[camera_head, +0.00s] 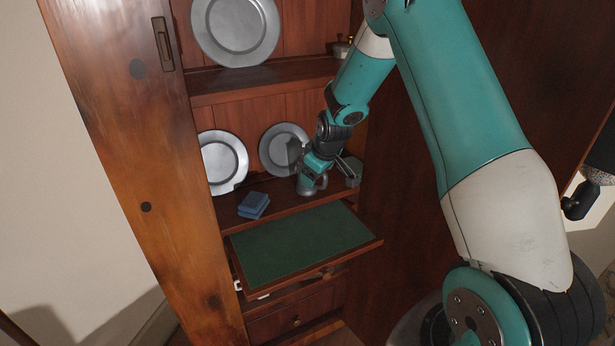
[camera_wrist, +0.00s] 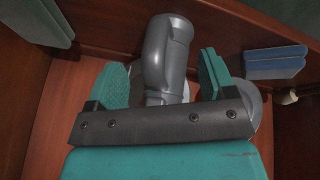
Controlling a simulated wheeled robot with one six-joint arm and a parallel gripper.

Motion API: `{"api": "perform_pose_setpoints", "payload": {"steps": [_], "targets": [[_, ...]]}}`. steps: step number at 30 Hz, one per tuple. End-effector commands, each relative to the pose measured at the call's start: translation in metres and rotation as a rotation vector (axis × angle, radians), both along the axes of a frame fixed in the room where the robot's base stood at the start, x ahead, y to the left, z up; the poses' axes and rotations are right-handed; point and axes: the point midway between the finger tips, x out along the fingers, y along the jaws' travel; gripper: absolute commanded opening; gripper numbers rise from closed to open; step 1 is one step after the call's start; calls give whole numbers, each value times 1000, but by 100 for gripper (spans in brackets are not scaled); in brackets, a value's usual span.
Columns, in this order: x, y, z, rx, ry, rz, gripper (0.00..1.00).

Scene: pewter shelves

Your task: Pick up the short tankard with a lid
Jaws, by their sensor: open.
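A grey pewter vessel, apparently the short tankard (camera_head: 307,188), stands on the cabinet shelf at the back right in the head view. It is partly hidden by my gripper (camera_head: 314,177), which reaches down over it. In the wrist view the grey tankard (camera_wrist: 167,50) shows between the two teal finger pads of my gripper (camera_wrist: 163,75). The fingers are open on either side of it, with a gap at least on the left. Its lower part is hidden by the gripper body, and I cannot make out the lid clearly.
A blue block (camera_head: 253,204) lies on the shelf to the left. Pewter plates (camera_head: 223,160) (camera_head: 281,148) lean at the back. A grey box-like object (camera_head: 350,169) stands right of my gripper. A green-topped pull-out board (camera_head: 300,243) sits below. The cabinet side wall is close on the right.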

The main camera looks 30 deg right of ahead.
Motion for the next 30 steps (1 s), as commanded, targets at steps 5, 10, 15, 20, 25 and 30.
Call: {"api": "perform_pose_setpoints", "payload": {"steps": [5,10,15,20,25,30], "targets": [[0,0,0,0,0,0,40],[0,0,0,1,0,0,1],[0,0,0,0,1,0,0],[-1,-1,-1,-1,4,-2,0],[-2,-2,3,-2,5,-3,0],[-1,-1,21,-2,0,-2,0]]}}
